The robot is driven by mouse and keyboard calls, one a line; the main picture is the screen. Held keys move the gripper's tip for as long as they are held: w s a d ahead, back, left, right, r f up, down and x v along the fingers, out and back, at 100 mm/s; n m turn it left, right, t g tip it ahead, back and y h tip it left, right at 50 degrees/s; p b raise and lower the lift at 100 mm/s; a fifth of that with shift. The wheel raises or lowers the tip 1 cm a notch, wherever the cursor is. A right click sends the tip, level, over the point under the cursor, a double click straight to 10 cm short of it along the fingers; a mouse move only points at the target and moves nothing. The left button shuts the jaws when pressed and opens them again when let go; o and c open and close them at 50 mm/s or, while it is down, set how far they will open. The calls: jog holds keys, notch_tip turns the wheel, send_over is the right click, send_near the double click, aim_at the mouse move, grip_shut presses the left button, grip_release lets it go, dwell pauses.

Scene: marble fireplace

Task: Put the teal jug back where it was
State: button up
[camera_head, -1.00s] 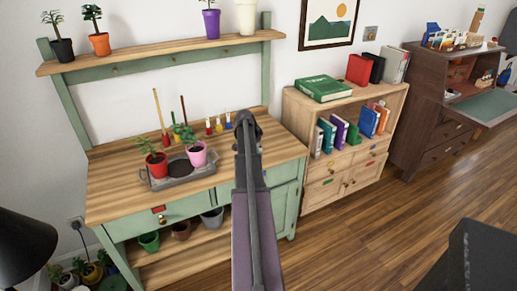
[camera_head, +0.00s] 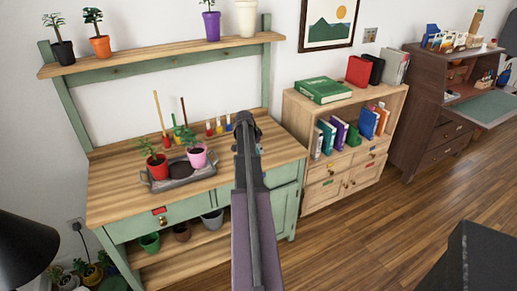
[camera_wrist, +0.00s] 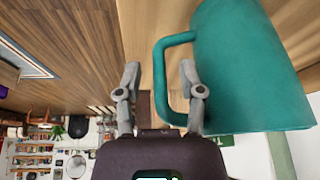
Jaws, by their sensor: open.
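The teal jug (camera_wrist: 245,70) fills the right of the wrist view, close to a pale wooden surface. Its handle (camera_wrist: 160,80) sticks out to the left. My gripper (camera_wrist: 160,68) is open, with one finger on each side of the handle's outer bar. The right finger is in or in front of the gap between the handle and the jug's body. I cannot tell whether a finger touches the handle. In the head view the jug and my gripper are hidden behind my arm.
A potting bench (camera_head: 110,190) bears a grey tray (camera_head: 150,183) with two potted plants. Several small coloured items and sticks stand behind it. Pots line the upper shelf (camera_head: 170,57). A wooden bookcase (camera_head: 310,195) stands to the right.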

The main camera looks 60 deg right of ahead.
jog(key=p+v, duration=0.9)
jog(key=v, duration=0.2)
jog(key=shift+p, duration=0.4)
jog(key=shift+r, duration=0.1)
dwell(0.7)
jog(key=w+a+n+t+y, duration=0.1)
jog(key=w+a+n, duration=0.3)
jog(key=a, duration=0.7)
jog(key=w+a+f+n, duration=0.1)
jog(key=w+a+n, duration=0.25)
jog(key=a, duration=0.75)
jog(key=w+a+n+t+y, duration=0.1)
jog(key=w+a+n, duration=0.25)
jog(key=a, duration=0.85)
jog(key=s+a+n, duration=0.2)
jog(key=a+n, duration=0.1)
jog(key=a, duration=0.7)
jog(key=s+a+n+y, duration=0.1)
jog(key=a+n, duration=0.3)
jog(key=a, duration=0.6)
jog(key=s+a+n+y, duration=0.1)
jog(key=s+a+n, duration=0.2)
jog(key=a, duration=0.7)
jog(key=shift+f+n+g, duration=0.25)
jog(key=shift+n+g, duration=0.15)
jog(key=shift+n, duration=0.2)
